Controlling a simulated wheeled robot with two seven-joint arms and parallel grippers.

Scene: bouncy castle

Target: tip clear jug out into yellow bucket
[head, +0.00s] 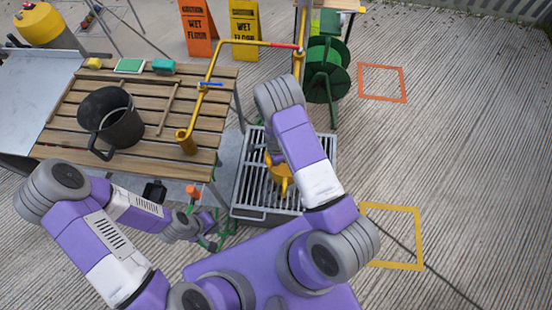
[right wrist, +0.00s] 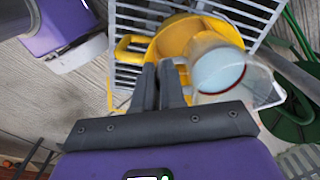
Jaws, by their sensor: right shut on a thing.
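The yellow bucket (head: 279,177) stands on a metal grate in the head view, mostly hidden by my right arm. In the right wrist view the yellow bucket (right wrist: 185,35) is just beyond my right gripper (right wrist: 165,82). The clear jug (right wrist: 218,72) is right of the fingertips, tilted and overlapping the bucket in the picture. My right gripper is shut on the jug, though the grip itself is hard to see. Whether anything flows from the jug I cannot tell. My left gripper (head: 208,226) is low beside the table, its fingers unclear.
A slatted table (head: 150,150) at left bears a black bucket (head: 112,118), sponges and a yellow pipe (head: 200,95). The grate (head: 250,190) lies under the yellow bucket. A green hose reel (head: 328,68) and wet-floor signs (head: 200,28) stand behind.

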